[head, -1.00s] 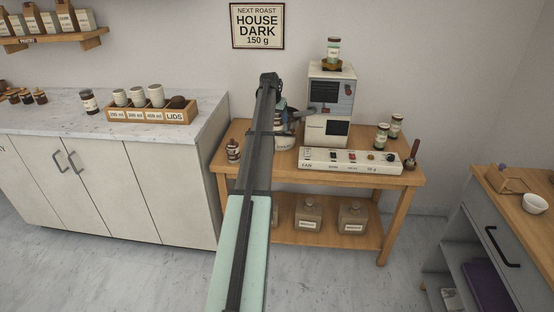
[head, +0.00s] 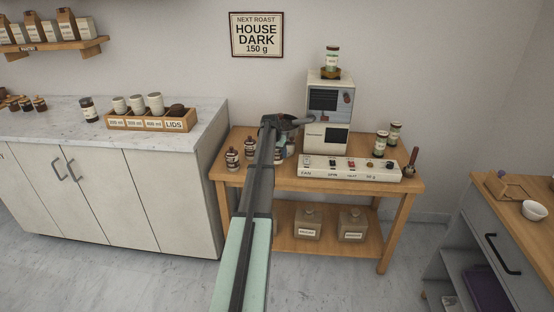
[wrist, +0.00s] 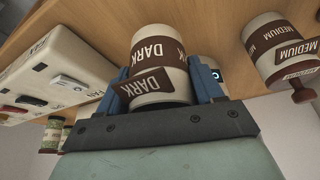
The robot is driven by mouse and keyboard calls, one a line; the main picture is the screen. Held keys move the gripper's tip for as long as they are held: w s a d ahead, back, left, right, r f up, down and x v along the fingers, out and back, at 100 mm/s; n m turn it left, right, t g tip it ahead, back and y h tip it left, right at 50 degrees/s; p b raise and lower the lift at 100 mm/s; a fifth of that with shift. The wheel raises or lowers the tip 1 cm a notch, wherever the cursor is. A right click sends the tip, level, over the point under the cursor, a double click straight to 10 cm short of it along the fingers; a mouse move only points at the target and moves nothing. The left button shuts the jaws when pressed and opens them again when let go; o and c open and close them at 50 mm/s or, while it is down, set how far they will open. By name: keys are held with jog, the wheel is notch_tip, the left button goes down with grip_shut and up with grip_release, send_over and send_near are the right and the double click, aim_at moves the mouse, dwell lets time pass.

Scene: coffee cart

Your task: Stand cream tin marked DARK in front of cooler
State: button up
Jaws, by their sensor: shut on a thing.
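In the wrist view my gripper (wrist: 164,82) has its blue fingers shut around the cream tin marked DARK (wrist: 158,98), which has brown label bands. The wooden tabletop lies close beyond it; whether the tin touches the wood I cannot tell. In the head view my arm reaches over the table and largely hides the gripper and the held tin. A cream tin marked MEDIUM (wrist: 265,28) stands right of my gripper in the wrist view.
Two brown-and-cream tins (head: 233,159) (head: 250,151) stand on the table left of my arm. A control panel (head: 349,169) lies along the front. The counter (head: 185,135) adjoins the table's left side.

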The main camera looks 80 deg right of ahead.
aim_at(277, 158)
jog(key=shift+f, duration=1.8)
jog(key=shift+f, duration=0.1)
jog(key=o, duration=1.3)
jog(key=shift+c, duration=0.2)
jog(key=v, duration=1.2)
jog(key=shift+a, duration=0.1)
